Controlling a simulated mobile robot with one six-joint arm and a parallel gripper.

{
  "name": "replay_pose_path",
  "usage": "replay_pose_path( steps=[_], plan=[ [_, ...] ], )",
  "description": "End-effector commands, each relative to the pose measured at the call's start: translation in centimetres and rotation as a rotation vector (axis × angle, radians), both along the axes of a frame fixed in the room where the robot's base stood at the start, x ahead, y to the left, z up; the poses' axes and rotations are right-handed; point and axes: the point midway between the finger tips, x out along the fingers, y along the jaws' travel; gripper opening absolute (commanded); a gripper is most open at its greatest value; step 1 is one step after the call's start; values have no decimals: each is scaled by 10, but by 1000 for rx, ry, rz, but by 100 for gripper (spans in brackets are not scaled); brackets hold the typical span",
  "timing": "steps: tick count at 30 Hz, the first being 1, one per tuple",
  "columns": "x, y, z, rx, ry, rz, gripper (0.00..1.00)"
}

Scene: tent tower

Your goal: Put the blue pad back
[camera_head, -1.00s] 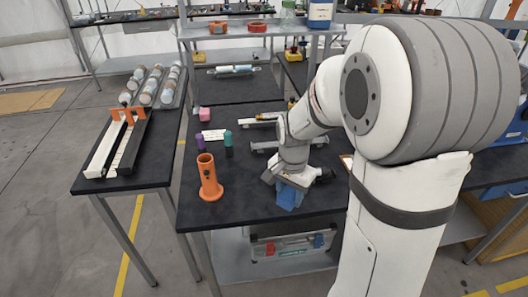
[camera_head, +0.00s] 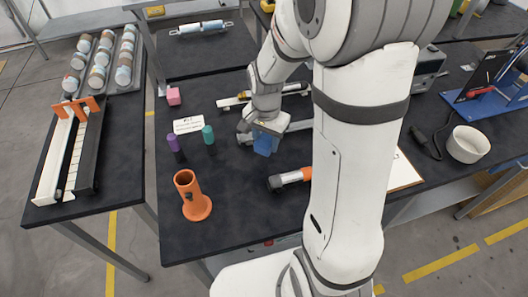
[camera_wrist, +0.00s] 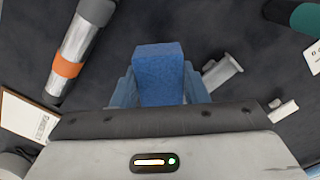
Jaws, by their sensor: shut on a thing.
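The blue pad (camera_head: 264,143) is a small blue block under my wrist, above the dark table (camera_head: 240,215). In the wrist view the blue pad (camera_wrist: 160,72) sits between the two fingers of my gripper (camera_wrist: 158,88), which is shut on it. My gripper (camera_head: 262,135) also shows in the head view, near the middle of the table. I cannot tell whether the pad touches the table top.
An orange holder (camera_head: 192,196) stands near the front left. Purple (camera_head: 174,143) and teal (camera_head: 208,134) cylinders stand by a white card (camera_head: 187,125). A metal tube with an orange band (camera_head: 291,177) lies right of my gripper. The front middle table is clear.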

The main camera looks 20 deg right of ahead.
Motion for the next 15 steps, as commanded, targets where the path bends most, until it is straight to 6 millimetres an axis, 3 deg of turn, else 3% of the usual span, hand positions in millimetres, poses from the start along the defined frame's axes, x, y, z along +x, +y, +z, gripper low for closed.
replay_pose_path(
  steps=[3,15],
  plan=[
    [-1,-1,-19,0,4,-2,22],
    [0,-3,-66,0,1,-7,22]
  ],
)
